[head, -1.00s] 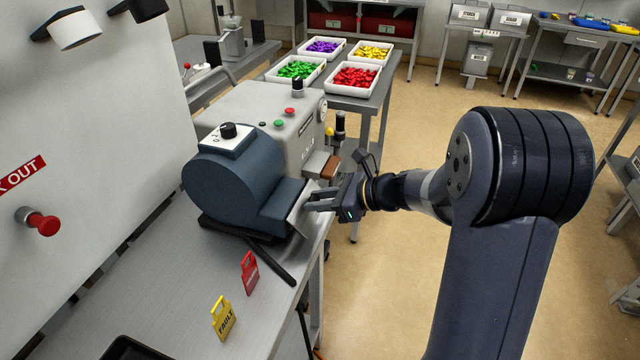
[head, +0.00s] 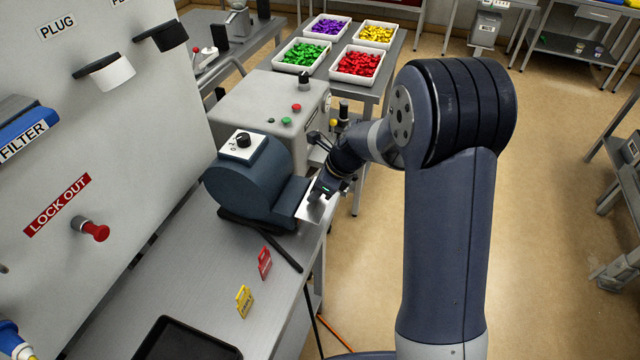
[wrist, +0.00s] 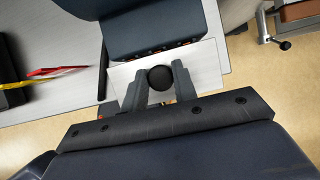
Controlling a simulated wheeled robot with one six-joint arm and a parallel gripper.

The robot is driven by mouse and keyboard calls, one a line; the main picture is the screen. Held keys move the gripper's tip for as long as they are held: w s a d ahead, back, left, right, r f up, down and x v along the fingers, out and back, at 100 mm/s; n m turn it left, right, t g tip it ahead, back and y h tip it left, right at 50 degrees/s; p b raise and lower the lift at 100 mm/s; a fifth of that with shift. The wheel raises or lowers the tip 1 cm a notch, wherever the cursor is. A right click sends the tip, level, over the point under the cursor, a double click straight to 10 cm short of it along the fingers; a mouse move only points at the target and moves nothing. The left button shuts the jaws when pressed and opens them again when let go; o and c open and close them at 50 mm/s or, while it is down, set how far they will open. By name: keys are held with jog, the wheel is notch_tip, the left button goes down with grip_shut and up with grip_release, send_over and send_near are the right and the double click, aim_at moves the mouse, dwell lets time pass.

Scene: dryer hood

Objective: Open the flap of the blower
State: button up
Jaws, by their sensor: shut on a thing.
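The blower (head: 245,185) is a dark blue-grey drum with a short outlet, standing on the grey bench. Its flap (head: 308,206) is a pale metal plate at the outlet's right end and sticks outward from it. In the wrist view the flap (wrist: 207,62) lies flat to the camera, along the blower's lower edge. A round black knob (wrist: 160,78) stands on the flap. My gripper (head: 318,191) is at the flap; in the wrist view its fingers (wrist: 159,82) are shut on the knob, one on each side. The outlet opening is hidden.
A grey machine box (head: 270,105) with buttons stands right behind the blower. A black bar (head: 280,248), a red tag (head: 264,263), a yellow tag (head: 244,301) and a black tray (head: 185,340) lie in front.

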aim_at(325, 202)
jog(key=shift+w+a+r+g+h, duration=0.1)
jog(key=shift+a+r+g+h, duration=0.25)
jog(key=shift+h, duration=0.55)
jog(key=shift+f, duration=0.1)
jog(key=o, duration=1)
jog(key=shift+c, duration=0.2)
jog(key=b+v, duration=0.2)
jog(key=v, duration=0.9)
jog(key=shift+a, duration=0.15)
jog(key=shift+f, duration=0.15)
